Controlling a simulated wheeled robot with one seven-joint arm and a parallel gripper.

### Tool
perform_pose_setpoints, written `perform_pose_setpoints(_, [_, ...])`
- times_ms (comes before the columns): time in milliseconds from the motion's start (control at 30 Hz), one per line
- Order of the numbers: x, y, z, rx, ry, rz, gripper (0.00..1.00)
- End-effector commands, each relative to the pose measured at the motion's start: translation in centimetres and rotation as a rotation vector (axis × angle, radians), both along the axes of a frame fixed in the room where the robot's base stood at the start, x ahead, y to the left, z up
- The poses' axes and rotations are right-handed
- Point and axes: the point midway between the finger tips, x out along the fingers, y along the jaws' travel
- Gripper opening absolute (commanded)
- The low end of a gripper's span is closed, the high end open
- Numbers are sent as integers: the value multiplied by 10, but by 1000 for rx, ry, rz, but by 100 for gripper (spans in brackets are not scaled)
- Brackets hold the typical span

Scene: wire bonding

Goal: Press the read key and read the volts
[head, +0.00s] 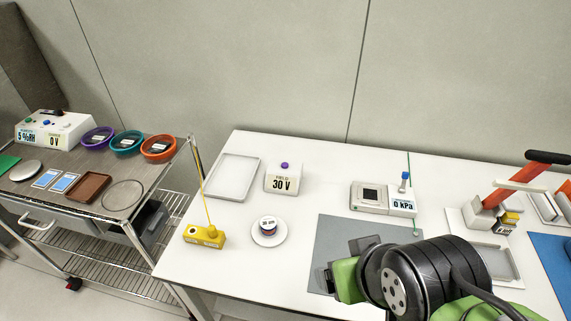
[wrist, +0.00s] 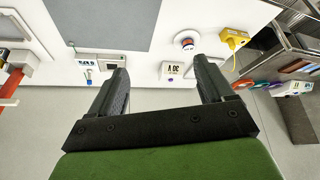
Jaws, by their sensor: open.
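A white meter (head: 282,182) with a purple key (head: 284,166) on top stands on the white table; its display reads 30 V, with a small label that looks like FIELD. In the wrist view the meter (wrist: 173,71) appears upside down between the fingers, some way beyond them. A second white box (head: 55,130) on the cart shows 5 %RH and 0 V and has coloured keys on top. My gripper (wrist: 160,65) is open and empty.
A shallow tray (head: 233,176) is left of the meter. A 0 kPa unit (head: 402,201) is to the right. The table between meter and unit is clear.

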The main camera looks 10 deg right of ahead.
Motion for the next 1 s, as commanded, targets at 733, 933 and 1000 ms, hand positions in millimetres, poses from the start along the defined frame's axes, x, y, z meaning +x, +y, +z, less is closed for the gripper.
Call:
perform_pose_setpoints(733, [0, 0, 0, 0, 0, 0, 0])
perform_pose_setpoints(933, [0, 0, 0, 0, 0, 0, 0])
perform_pose_setpoints(1000, [0, 0, 0, 0, 0, 0, 0])
